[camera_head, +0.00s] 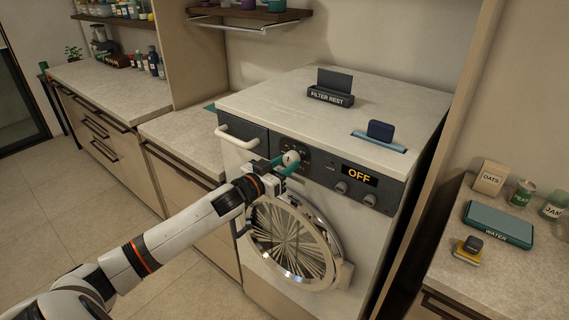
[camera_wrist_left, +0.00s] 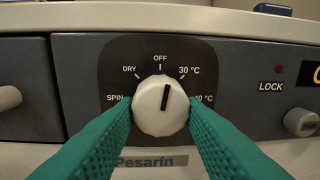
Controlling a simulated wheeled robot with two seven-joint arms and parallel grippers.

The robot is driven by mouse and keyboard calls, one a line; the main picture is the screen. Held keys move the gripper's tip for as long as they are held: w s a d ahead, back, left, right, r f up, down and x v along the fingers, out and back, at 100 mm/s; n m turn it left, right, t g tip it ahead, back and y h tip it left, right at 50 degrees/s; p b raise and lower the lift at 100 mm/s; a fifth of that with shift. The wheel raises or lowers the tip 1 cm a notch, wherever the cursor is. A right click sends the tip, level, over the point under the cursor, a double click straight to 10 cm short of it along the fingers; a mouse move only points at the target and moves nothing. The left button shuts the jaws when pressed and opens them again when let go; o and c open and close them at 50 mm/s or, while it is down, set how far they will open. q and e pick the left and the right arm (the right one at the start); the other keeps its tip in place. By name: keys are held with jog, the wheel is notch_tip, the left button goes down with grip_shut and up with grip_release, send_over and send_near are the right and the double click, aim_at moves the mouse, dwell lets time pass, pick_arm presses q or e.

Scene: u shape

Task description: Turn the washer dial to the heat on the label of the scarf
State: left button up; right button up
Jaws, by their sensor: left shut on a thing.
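The washer (camera_head: 330,125) has a white round dial (camera_head: 291,157) on its dark front panel. My left gripper (camera_head: 284,162) is shut on the dial. In the left wrist view the green fingers hold the dial (camera_wrist_left: 159,106) from both sides. Its black pointer tilts slightly right of straight up, between OFF and 30 °C. The printed marks run SPIN, DRY, OFF, 30 °C and a partly covered 40 °C. The washer display (camera_head: 360,177) reads OFF. No scarf or scarf label shows in either view. My right gripper is not in view.
A FILTER REST holder (camera_head: 331,97) and a dark blue item (camera_head: 380,130) on a light blue pad stand on the washer top. A white handle (camera_head: 238,138) sits left of the dial, knobs (camera_head: 341,187) right. The right counter holds a teal WATER box (camera_head: 499,222).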

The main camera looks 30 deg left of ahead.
pick_arm(q)
jog(key=m+p, duration=0.1)
jog(key=m, duration=0.3)
jog(key=shift+r, duration=0.15)
jog(key=shift+a+m+p, duration=0.1)
jog(key=shift+m+p, duration=0.3)
jog(key=shift+m, duration=1)
jog(key=o, duration=1)
jog(key=shift+s, duration=0.1)
